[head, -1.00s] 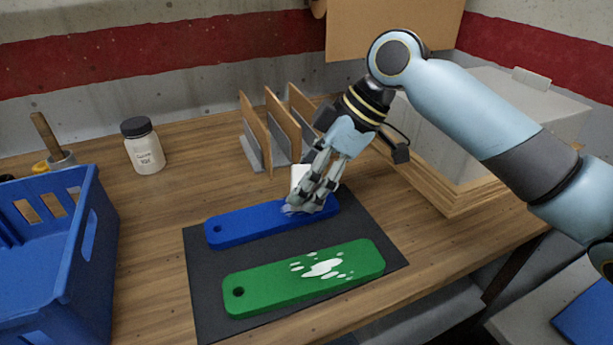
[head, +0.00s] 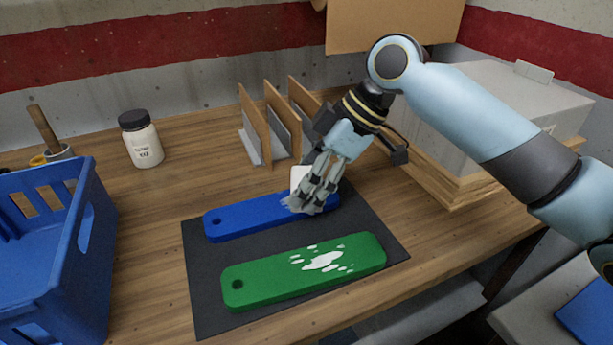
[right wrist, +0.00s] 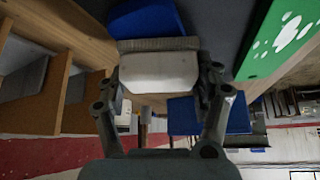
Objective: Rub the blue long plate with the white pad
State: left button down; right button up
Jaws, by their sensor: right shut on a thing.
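The blue long plate (head: 250,219) lies on a dark mat (head: 208,293) on the wooden bench, with a hole at its left end. My right gripper (head: 306,206) is over the plate's right end. It is shut on the white pad (head: 298,178), which is partly hidden behind the fingers in the head view. In the right wrist view the white pad (right wrist: 158,72) sits between the two fingers, with its greyish edge against the blue plate (right wrist: 150,20). A pale grey patch shows on the plate beside the fingertips. My left gripper is not in view.
A green long plate (head: 285,278) with white spots lies in front on the same mat. A blue crate (head: 60,260) stands at the left and a lidded jar (head: 143,145) behind it. Upright wooden dividers (head: 277,125) stand behind the blue plate.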

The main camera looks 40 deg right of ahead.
jog(key=shift+w+a, duration=0.25)
jog(key=shift+a, duration=0.7)
jog(key=shift+w+a, duration=0.25)
jog(key=shift+a, duration=0.7)
jog(key=shift+p, duration=0.35)
jog(key=shift+d, duration=0.1)
jog(key=d+p, duration=0.1)
jog(key=s+d, duration=0.1)
jog(key=d, duration=0.1)
jog(key=shift+f+p, duration=0.2)
jog(key=shift+p, duration=0.2)
jog(key=shift+s+d+f, duration=0.15)
jog(key=shift+d, duration=0.15)
notch_tip(320, 180, up, 6)
jog(key=p, duration=0.6)
